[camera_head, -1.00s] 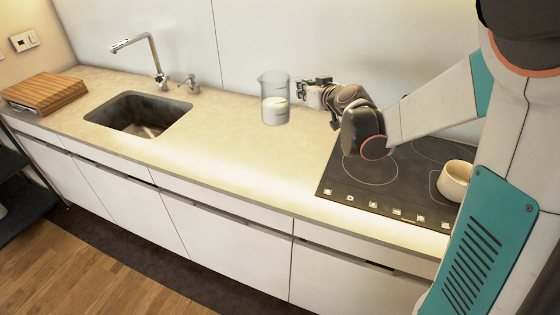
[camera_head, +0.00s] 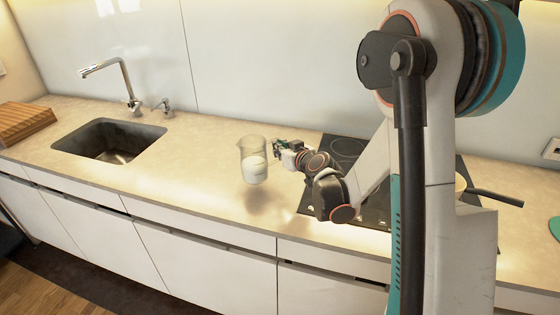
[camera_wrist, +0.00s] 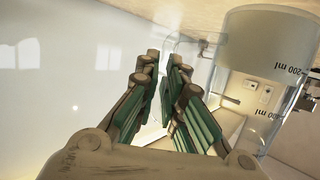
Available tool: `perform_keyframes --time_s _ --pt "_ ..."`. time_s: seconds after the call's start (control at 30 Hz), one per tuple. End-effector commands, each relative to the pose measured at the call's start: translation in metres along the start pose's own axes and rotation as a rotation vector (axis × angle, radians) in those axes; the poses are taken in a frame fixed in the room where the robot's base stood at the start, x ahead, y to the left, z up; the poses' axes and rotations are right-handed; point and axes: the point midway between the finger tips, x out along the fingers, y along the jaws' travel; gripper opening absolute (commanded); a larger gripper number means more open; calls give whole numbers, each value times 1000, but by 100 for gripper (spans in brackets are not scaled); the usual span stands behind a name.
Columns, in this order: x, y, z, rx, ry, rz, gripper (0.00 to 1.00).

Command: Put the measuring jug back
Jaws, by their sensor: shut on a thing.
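The measuring jug (camera_head: 254,168) is clear, with white contents in its lower part. My gripper (camera_head: 277,147) is at its right side and shut on its handle. The jug hangs above the counter, left of the hob, with a shadow on the worktop below it. In the wrist view the jug (camera_wrist: 262,45) fills the upper right, its printed volume marks upside down. The fingers of my gripper (camera_wrist: 167,85) close around the clear handle, which is partly hidden between them.
The worktop (camera_head: 205,160) is clear between the sink (camera_head: 110,140) and the hob (camera_head: 345,148). A tap (camera_head: 128,85) stands behind the sink. A wooden board (camera_head: 25,122) lies at far left. A pan handle (camera_head: 495,197) sticks out at right, its pan mostly hidden behind my arm.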

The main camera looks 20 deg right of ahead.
Motion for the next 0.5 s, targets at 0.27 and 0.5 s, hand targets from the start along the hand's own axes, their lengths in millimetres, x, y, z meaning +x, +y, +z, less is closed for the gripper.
perform_keyframes --time_s 0.27,0.5 --pt "11 0 35 1 1 0 0" --pt "11 0 36 1 1 0 0"
